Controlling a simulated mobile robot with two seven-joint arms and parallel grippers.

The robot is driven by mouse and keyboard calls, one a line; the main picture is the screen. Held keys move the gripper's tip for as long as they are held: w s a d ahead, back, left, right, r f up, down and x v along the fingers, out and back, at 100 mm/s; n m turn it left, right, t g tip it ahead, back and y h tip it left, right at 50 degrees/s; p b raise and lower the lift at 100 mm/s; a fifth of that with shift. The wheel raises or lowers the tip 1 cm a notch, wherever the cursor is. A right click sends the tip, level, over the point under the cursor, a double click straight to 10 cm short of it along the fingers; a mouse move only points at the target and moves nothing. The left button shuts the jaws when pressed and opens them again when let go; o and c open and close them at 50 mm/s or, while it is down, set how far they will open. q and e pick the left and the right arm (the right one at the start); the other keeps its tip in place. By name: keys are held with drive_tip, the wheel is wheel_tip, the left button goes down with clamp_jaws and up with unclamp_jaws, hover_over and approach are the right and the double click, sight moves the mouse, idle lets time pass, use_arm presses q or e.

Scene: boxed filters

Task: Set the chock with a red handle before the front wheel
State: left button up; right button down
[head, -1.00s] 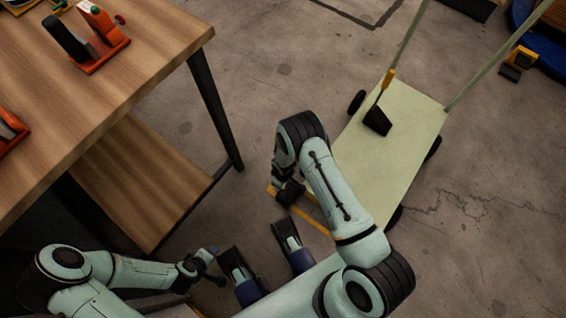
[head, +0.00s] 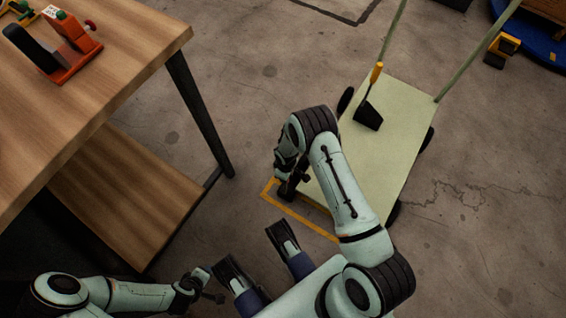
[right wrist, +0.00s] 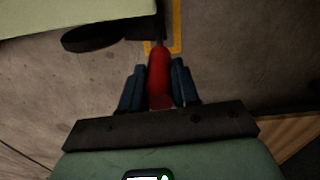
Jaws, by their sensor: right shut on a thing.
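My right gripper (right wrist: 160,88) is shut on the red handle (right wrist: 159,75) of a chock, seen in the right wrist view. A thin rod runs from the handle to a dark block (right wrist: 142,28), which looks like the chock's body, low near the floor. A dark wheel (right wrist: 92,38) lies just left of it, under the pale green cart (right wrist: 60,14). Whether block and wheel touch is unclear. In the head view my right gripper (head: 288,186) is at the cart's (head: 395,135) near left corner, partly hidden by my arm. My left gripper (head: 210,284) is low at the left, away from the cart; its jaw is unclear.
A yellow floor outline (head: 300,216) lies by the cart's near end. A yellow-handled chock (head: 368,115) stands on the cart. A wooden table (head: 110,75) with an orange device (head: 60,52) stands left. Another yellow and black chock (head: 502,50) is far right. Open floor lies between table and cart.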

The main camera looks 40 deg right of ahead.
use_arm(q)
drive_tip(key=shift+s+f, duration=0.2)
use_arm(e)
drive_tip(key=shift+w+d, duration=0.15)
drive_tip(key=shift+d, duration=0.05)
drive_tip(key=shift+r, duration=0.1)
drive_tip(key=c, duration=0.8)
unclamp_jaws()
drive_tip(key=shift+o, duration=0.2)
wheel_tip(320, 180, up, 7)
drive_tip(key=shift+r+p, duration=0.15)
drive_tip(key=shift+p, duration=1.05)
use_arm(q)
wheel_tip(320, 180, up, 6)
drive_tip(key=d+p, duration=0.1)
drive_tip(key=d, duration=0.1)
drive_tip(key=shift+w+f, duration=0.15)
drive_tip(key=shift+w, duration=0.25)
use_arm(e)
wheel_tip(320, 180, up, 6)
